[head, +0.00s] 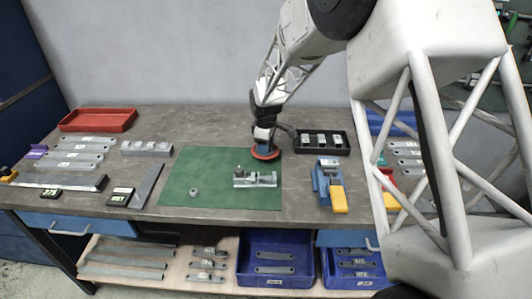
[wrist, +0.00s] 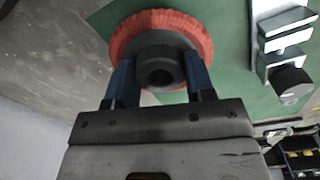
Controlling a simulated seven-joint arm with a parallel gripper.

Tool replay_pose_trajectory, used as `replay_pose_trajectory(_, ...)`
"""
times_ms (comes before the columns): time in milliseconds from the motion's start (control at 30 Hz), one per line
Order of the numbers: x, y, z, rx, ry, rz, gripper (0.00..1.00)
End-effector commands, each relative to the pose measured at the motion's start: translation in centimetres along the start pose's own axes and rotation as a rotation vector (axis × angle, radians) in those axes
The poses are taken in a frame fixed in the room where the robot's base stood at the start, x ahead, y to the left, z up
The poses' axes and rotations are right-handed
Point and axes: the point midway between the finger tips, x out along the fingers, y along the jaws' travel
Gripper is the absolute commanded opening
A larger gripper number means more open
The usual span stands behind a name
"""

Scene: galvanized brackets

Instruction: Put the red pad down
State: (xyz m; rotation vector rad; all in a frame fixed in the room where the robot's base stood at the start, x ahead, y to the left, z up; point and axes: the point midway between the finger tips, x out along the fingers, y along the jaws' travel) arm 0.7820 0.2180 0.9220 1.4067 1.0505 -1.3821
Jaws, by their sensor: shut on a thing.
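The red pad (head: 266,154) is a round red disc with a dark hub, seen near the back right corner of the green mat (head: 215,195). My gripper (head: 265,143) is above it. In the wrist view the red pad (wrist: 197,30) sits between the blue fingers of my gripper (wrist: 158,80), which are shut on its dark round hub. The pad is at or just above the surface; I cannot tell whether it touches.
A metal clamp fixture (head: 255,179) stands on the mat, in front of the pad. A small nut-like part (head: 194,192) lies at the mat's left. A black tray (head: 322,152) is to the right, a blue and yellow tool (head: 329,186) nearer. The mat's middle is clear.

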Motion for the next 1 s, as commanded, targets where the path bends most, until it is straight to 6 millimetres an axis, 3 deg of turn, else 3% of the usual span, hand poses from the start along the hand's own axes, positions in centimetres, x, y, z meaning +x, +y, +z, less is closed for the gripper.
replay_pose_trajectory(433, 3.2, -0.1, 0.0, 0.0, 0.0, -0.001, 0.24)
replay_pose_trajectory(933, 3.8, -0.1, 0.0, 0.0, 0.0, 0.0, 0.24)
replay_pose_trajectory(967, 3.8, -0.1, 0.0, 0.0, 0.0, 0.0, 0.52)
replay_pose_trajectory(1000, 3.8, -0.1, 0.0, 0.0, 0.0, 0.0, 0.58)
